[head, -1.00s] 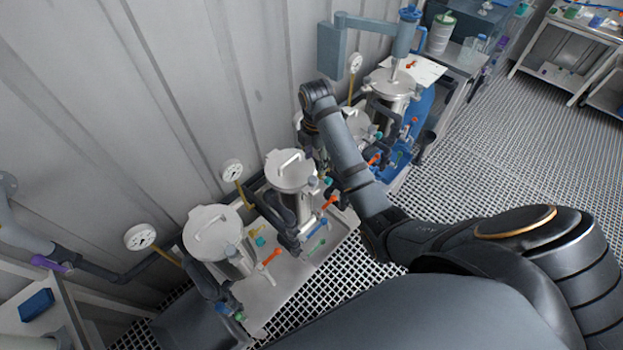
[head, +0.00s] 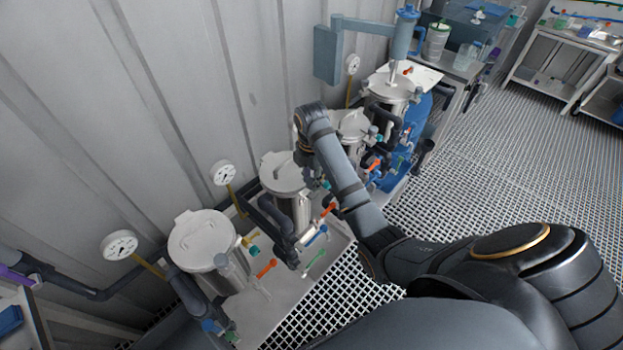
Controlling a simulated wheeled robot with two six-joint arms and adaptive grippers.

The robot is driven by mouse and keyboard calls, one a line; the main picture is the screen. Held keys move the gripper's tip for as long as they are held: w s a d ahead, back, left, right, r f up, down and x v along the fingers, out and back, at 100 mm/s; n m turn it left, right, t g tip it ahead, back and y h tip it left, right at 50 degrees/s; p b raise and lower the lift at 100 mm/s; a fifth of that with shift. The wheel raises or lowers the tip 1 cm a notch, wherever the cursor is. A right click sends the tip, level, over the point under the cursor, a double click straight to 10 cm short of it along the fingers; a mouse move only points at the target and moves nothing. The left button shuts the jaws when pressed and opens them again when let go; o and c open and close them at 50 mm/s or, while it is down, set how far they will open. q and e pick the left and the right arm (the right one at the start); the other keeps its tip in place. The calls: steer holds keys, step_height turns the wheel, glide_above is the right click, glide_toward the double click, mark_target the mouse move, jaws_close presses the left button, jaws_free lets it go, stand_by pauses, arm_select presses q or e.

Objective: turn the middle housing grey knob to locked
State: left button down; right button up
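Several metal membrane housings with round lids stand in a row along the wall. The second from the front (head: 283,172) is nearest my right wrist, and the third (head: 352,125) stands partly behind my arm. I cannot tell for certain which is the middle one. My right gripper (head: 310,163) points down beside the second housing's lid. It is small, dark and mostly hidden by my own wrist, so its fingers are unclear. No grey knob can be made out clearly near it. My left gripper is out of view.
The front housing (head: 202,240) and the pressure gauges (head: 119,245) stand at left. Dark pipes run between the housings. Open grating floor lies to the right.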

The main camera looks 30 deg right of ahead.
jaws_close()
steer(key=shift+r+p, duration=0.1)
steer(key=shift+p, duration=0.3)
steer(key=m+p, duration=0.5)
steer(key=p, duration=0.2)
steer(key=shift+r+p, duration=0.15)
steer(key=shift+p, duration=0.25)
steer(key=shift+m+p, duration=0.6)
steer(key=shift+m, duration=0.5)
steer(key=shift+f+m+p, duration=0.25)
steer(key=shift+m+p, duration=0.05)
steer(key=shift+m, duration=0.6)
steer(key=shift+f+m, duration=0.1)
steer(key=shift+m, duration=0.9)
steer(key=m, duration=0.3)
steer(key=shift+m, duration=1.9)
